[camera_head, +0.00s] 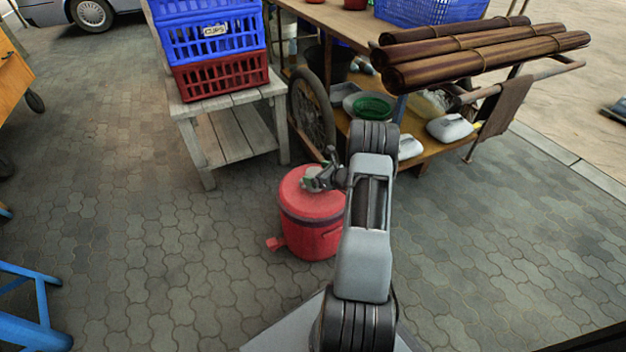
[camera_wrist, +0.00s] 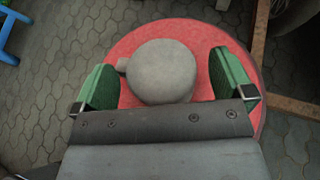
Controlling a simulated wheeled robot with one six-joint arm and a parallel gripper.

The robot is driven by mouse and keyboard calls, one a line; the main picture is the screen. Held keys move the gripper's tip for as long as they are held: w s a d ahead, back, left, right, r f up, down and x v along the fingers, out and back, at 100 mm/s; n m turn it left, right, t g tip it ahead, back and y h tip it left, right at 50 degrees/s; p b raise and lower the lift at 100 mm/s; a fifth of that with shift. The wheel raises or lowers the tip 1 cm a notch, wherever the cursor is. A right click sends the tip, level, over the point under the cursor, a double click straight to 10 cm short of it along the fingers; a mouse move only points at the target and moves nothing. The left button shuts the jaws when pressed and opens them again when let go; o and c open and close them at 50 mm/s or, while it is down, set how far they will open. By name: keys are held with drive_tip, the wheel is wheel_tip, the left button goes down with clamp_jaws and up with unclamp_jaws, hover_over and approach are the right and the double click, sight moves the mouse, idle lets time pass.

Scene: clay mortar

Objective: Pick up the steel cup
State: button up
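The steel cup (camera_wrist: 162,70) is a dull grey round shape with a small tab at its left side in the wrist view. It sits on the red lid of a drum-shaped cooler (camera_wrist: 150,30), and I see its flat round face from above. My gripper (camera_wrist: 165,80) is open, with one green-padded finger on each side of the cup and a gap at both sides. In the head view my gripper (camera_head: 318,178) is over the lid of the red cooler (camera_head: 312,212), and the cup is mostly hidden there.
A wooden cart (camera_head: 425,155) with bundled brown poles (camera_head: 470,55) and a large wheel stands behind the cooler. A slatted wooden stand (camera_head: 235,140) holds stacked blue and red crates (camera_head: 215,85). A blue stool (camera_head: 35,310) is at the lower left. The paving between is clear.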

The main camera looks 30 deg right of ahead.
drive_tip(key=c, duration=0.9)
drive_tip(key=shift+c, duration=0.2)
